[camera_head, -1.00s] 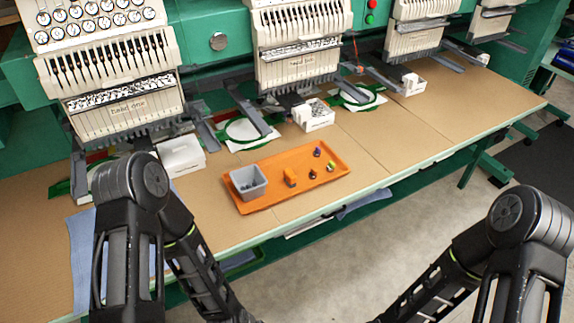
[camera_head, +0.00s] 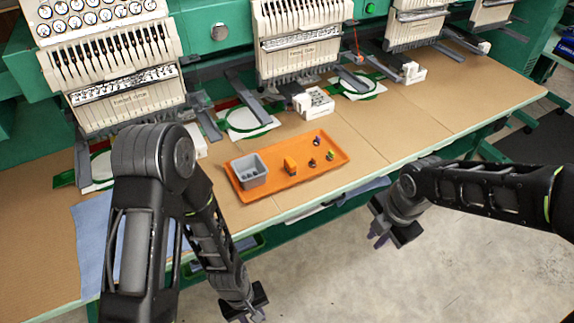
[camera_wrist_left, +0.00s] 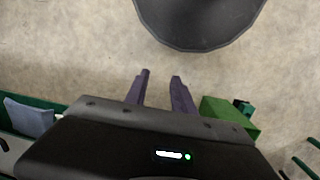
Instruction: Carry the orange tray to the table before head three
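The orange tray (camera_head: 268,190) lies flat on the brown table near its front edge, in front of the first two sewing heads. It bears a grey bin (camera_head: 249,172) at its left end, an orange block and several small dark or coloured pieces. The table before the third head (camera_head: 440,95) is bare at the front. My left gripper (camera_head: 250,312) is low, in front of the table edge, apart from the tray; the left wrist view shows its purple fingers (camera_wrist_left: 160,82) spread and empty. My right gripper (camera_head: 380,238) hangs right of the tray, off the table; its finger gap is unclear.
White boxes (camera_head: 316,103) and green hoops with white cloth (camera_head: 249,123) stand behind the tray under the heads. Grey floor (camera_head: 350,285) lies open before the table.

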